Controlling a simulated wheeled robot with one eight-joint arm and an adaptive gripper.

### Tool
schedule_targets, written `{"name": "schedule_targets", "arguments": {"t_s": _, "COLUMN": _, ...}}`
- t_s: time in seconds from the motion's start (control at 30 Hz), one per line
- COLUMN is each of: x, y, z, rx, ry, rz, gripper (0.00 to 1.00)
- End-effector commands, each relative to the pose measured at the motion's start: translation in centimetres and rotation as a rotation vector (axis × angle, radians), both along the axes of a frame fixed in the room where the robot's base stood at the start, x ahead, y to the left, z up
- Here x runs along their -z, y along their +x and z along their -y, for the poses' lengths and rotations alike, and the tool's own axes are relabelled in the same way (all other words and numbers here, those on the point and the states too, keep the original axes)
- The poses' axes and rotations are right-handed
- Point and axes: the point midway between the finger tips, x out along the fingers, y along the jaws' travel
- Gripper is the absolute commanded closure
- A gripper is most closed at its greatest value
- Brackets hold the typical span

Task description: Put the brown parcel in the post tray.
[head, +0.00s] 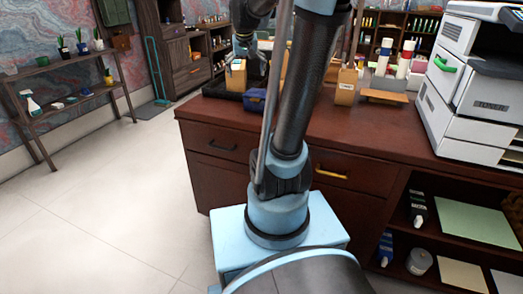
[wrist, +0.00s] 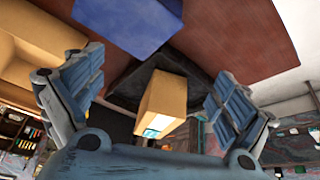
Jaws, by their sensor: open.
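A tan-brown parcel (head: 236,78) stands in or on a flat black tray (head: 214,88) at the desk's left end. In the wrist view, the parcel (wrist: 165,97) lies between my finger pads, with gaps on both sides, and the dark tray (wrist: 128,88) is behind it. My gripper (head: 243,47) is open just above the parcel in the head view; its spread fingers show in the wrist view (wrist: 150,100). My arm hides part of the desk.
A blue box (head: 254,100) lies on the desk right of the tray; it also shows in the wrist view (wrist: 125,22). Another tan box (head: 346,86) stands farther right, near rolled papers (head: 384,57). A large printer (head: 475,85) fills the right end. The desk's front centre is clear.

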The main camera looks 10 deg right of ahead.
Motion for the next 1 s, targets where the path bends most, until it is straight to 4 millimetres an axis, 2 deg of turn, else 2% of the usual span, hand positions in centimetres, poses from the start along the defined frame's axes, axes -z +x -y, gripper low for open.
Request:
{"name": "schedule_targets", "arguments": {"t_s": 0.03, "x": 0.8, "y": -2.1, "z": 0.1, "rx": -0.006, "ry": 0.002, "rz": -0.012, "gripper": 0.05}}
{"name": "schedule_targets", "arguments": {"t_s": 0.2, "x": 3.8, "y": -8.7, "z": 0.2, "rx": -0.038, "ry": 0.006, "rz": -0.061, "gripper": 0.05}}
{"name": "schedule_targets", "arguments": {"t_s": 0.37, "x": 7.1, "y": -14.6, "z": 0.1, "rx": -0.068, "ry": 0.011, "rz": -0.106, "gripper": 0.05}}
{"name": "schedule_targets", "arguments": {"t_s": 0.6, "x": 12.9, "y": -22.7, "z": -0.1, "rx": -0.118, "ry": 0.024, "rz": -0.17, "gripper": 0.05}}
{"name": "schedule_targets", "arguments": {"t_s": 0.8, "x": 17.0, "y": -27.3, "z": -0.4, "rx": -0.152, "ry": 0.035, "rz": -0.21, "gripper": 0.05}}
{"name": "schedule_targets", "arguments": {"t_s": 1.0, "x": 18.7, "y": -29.1, "z": -0.9, "rx": -0.167, "ry": 0.039, "rz": -0.227, "gripper": 0.05}}
